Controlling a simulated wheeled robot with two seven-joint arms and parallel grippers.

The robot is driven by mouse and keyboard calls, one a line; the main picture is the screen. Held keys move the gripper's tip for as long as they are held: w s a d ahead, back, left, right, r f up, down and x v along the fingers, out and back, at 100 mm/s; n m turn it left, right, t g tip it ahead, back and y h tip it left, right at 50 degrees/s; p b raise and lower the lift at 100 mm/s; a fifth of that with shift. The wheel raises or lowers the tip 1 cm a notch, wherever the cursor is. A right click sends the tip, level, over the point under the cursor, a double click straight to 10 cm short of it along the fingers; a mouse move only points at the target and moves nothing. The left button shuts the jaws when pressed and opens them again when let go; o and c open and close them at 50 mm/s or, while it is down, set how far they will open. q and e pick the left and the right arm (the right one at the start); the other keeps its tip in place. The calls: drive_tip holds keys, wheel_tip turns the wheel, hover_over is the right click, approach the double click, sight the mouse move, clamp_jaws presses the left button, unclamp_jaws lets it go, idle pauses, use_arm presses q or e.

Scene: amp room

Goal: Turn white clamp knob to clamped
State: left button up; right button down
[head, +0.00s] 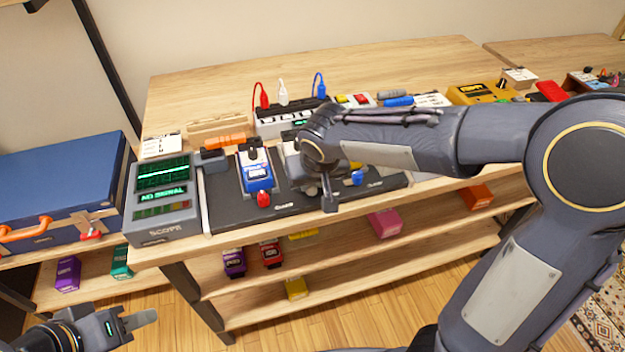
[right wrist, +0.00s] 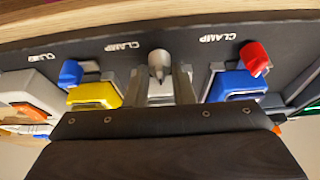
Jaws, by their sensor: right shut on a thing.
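The white clamp knob (right wrist: 158,60) looks light grey in the right wrist view, below a CLAMP label. My right gripper (right wrist: 164,88) has a finger on each side of it and is shut on it. In the head view my right gripper (head: 329,194) points down at the front of the black pedalboard (head: 300,205), and its wrist hides the knob and most of the pedal behind. The red knob (head: 263,198) by the blue pedal (head: 256,172) is to the left. The blue knob (head: 357,178) is to the right. My left gripper (head: 145,318) is low at the left, away from the board; its jaw gap is unclear.
A scope box (head: 162,203) reading NO SIGNAL stands left of the board, with a blue case (head: 60,190) beyond it. A box with red, white and blue cables (head: 285,120) stands behind. Shelves below hold several pedals. The table's back left is clear.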

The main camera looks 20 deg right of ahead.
drive_tip(key=c, duration=1.5)
unclamp_jaws()
drive_tip(key=shift+c, duration=0.2)
drive_tip(key=p+v, duration=0.1)
drive_tip(key=v, duration=0.7)
drive_tip(key=shift+f, duration=0.1)
drive_tip(key=s+d+r+m+y+p, duration=0.1)
drive_tip(key=s+d+r+y+p, duration=0.1)
drive_tip(key=s, duration=0.7)
drive_tip(key=s+d+r+t+y+p, duration=0.1)
drive_tip(key=s+d+r+p, duration=0.2)
drive_tip(key=s, duration=0.7)
drive_tip(key=d+p, duration=0.2)
drive_tip(key=p, duration=0.2)
drive_tip(key=shift+d+m+y, duration=0.3)
drive_tip(key=shift+m+y, duration=0.1)
